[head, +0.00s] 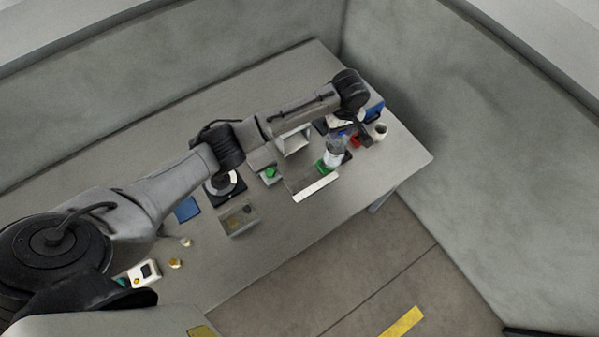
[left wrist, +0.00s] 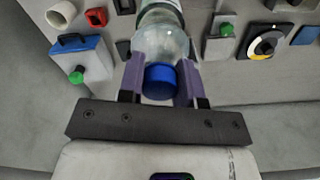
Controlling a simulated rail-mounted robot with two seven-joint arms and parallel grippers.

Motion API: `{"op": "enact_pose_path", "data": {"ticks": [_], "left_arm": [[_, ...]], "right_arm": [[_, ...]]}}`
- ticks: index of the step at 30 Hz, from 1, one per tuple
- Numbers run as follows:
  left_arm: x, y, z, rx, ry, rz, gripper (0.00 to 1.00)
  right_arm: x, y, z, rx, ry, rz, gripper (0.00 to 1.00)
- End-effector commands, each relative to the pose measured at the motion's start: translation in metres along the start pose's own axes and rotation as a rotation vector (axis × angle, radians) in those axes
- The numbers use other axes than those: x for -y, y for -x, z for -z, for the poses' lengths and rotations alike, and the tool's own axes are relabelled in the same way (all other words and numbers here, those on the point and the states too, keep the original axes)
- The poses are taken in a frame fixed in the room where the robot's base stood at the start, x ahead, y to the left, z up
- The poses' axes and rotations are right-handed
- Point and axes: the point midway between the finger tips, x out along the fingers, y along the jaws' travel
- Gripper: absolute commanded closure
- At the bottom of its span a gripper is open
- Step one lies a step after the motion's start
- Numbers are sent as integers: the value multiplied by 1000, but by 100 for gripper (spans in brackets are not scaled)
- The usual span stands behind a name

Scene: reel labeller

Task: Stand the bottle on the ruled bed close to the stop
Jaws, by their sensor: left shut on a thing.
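The bottle is clear, with a blue cap (left wrist: 160,79) turned toward the camera in the left wrist view. My left gripper (left wrist: 160,84) is shut on it, with purple finger pads on both sides just below the cap. In the head view the bottle (head: 334,153) hangs below my left gripper (head: 343,127), at the far end of the table. The ruled bed with its pale strip (head: 316,190) lies just in front of the bottle. I cannot tell whether the bottle's base touches it. The stop is not clearly distinguishable. My right gripper is not in view.
A grey box with a green knob (head: 270,172), a dial (head: 223,184) and a grey tray (head: 239,231) stand to the left.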

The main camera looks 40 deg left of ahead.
Motion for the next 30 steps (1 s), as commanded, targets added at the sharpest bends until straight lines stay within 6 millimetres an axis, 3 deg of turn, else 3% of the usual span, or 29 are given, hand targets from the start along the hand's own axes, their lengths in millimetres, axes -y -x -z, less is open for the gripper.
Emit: {"op": "enact_pose_path", "data": {"ticks": [8,22,30], "left_arm": [[16,-25,3,-1,79,-1,100],[97,-72,8,-1,81,1,100],[122,-89,10,0,80,-3,100]], "right_arm": [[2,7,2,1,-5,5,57],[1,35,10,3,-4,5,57],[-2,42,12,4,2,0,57]]}}
